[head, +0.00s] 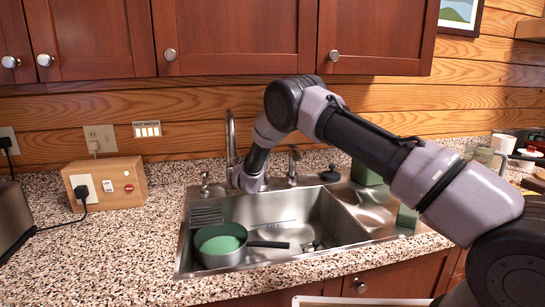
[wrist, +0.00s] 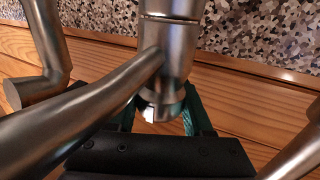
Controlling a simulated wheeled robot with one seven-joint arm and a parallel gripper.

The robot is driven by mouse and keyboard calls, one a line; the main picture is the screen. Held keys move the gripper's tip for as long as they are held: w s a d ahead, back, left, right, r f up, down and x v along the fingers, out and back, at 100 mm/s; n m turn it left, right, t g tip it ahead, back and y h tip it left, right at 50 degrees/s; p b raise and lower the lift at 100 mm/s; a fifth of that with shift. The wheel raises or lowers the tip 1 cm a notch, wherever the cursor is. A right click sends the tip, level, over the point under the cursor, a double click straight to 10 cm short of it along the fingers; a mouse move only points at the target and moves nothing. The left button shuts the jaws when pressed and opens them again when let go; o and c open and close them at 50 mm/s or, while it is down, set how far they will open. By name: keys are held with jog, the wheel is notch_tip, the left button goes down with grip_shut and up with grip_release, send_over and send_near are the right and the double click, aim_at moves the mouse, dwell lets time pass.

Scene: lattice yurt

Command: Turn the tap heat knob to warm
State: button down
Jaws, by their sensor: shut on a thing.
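In the wrist view a metal tap body (wrist: 170,45) fills the upper middle, with a thick steel pipe running from it to the lower left. The small metal knob (wrist: 163,98) at its end sits between the green fingers of my gripper (wrist: 160,115), which is shut on it. A white patch shows on the knob; I cannot read its setting. In the head view the tap's tall spout (head: 231,135) rises behind the sink (head: 305,215). My arm's end is beside it and hides the gripper and the knob.
A green-lined pan (head: 220,245) sits in the sink's left part. A wooden box (head: 105,184) with a plugged-in cord stands on the speckled counter to the left. Dark red cabinets (head: 235,38) hang above. A smaller fixture (head: 293,165) stands right of my arm's end.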

dwell(0.3)
jog(key=shift+c, duration=1.5)
grip_release()
jog(key=s, duration=1)
jog(key=shift+s+a, duration=0.35)
jog(key=shift+s, duration=0.05)
jog(key=shift+s, duration=0.1)
